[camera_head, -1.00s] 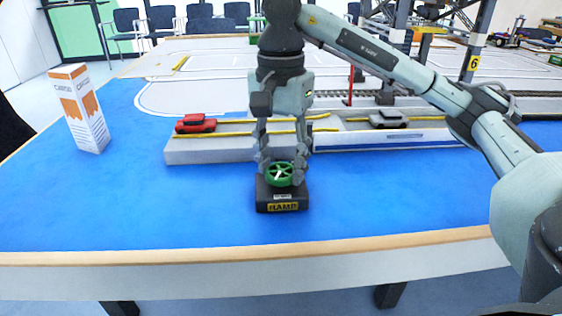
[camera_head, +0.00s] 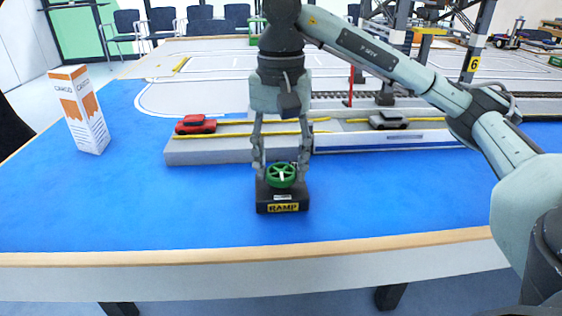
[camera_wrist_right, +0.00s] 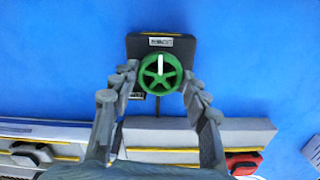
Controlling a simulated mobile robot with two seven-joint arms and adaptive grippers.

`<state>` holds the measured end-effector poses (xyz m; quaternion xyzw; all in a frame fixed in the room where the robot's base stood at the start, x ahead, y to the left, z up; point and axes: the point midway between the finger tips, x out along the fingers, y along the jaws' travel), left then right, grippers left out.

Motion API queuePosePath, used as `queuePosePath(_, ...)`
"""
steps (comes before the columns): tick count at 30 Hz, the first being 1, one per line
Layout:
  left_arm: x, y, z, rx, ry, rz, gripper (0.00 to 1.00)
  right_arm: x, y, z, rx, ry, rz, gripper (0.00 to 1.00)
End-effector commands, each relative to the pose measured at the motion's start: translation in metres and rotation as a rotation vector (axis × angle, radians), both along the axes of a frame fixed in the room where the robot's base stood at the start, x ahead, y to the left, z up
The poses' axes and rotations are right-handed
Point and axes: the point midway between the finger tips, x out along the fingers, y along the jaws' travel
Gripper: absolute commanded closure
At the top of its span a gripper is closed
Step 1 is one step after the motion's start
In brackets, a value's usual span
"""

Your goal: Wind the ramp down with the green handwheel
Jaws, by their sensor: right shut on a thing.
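The green handwheel (camera_head: 281,175) lies flat on top of a black box with a yellow RAMP label (camera_head: 283,208), on the blue table. My right gripper (camera_head: 281,170) points down from above, with one finger on each side of the wheel's rim, shut on it. The right wrist view shows the green wheel (camera_wrist_right: 160,73) between the fingertips (camera_wrist_right: 160,78), its white mark near the hub. Behind the gripper, a grey deck with yellow edge lines (camera_head: 240,126) runs left to right; my gripper hides part of it, and I cannot tell the ramp's tilt. My left gripper is not in view.
A red car (camera_head: 195,124) and a grey car (camera_head: 389,120) stand on the roadway behind. An orange and white CARGO carton (camera_head: 80,110) stands at the left. Crane legs (camera_head: 478,45) rise at the back right. The blue tabletop (camera_head: 160,205) around the box is mostly clear.

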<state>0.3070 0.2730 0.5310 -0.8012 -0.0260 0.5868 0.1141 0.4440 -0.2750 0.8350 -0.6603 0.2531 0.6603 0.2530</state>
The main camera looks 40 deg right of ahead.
Motion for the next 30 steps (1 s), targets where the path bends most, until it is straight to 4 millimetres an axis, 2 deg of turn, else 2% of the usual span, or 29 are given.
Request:
queuePosePath(6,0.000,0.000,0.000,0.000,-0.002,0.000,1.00,0.000,0.000,0.000,0.000,0.000,0.002,0.84)
queuePosePath(7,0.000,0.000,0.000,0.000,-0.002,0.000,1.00,0.000,0.000,0.000,0.000,0.000,0.002,0.51)
queuePosePath(11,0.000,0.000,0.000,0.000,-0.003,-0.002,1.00,0.000,0.000,0.000,0.000,0.000,0.002,0.35)
queuePosePath(23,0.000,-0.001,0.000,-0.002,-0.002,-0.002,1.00,0.000,0.000,0.003,-0.001,-0.001,0.001,0.34)
queuePosePath(30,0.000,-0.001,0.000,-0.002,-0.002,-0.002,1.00,0.001,0.000,0.031,0.000,-0.006,-0.001,0.34)
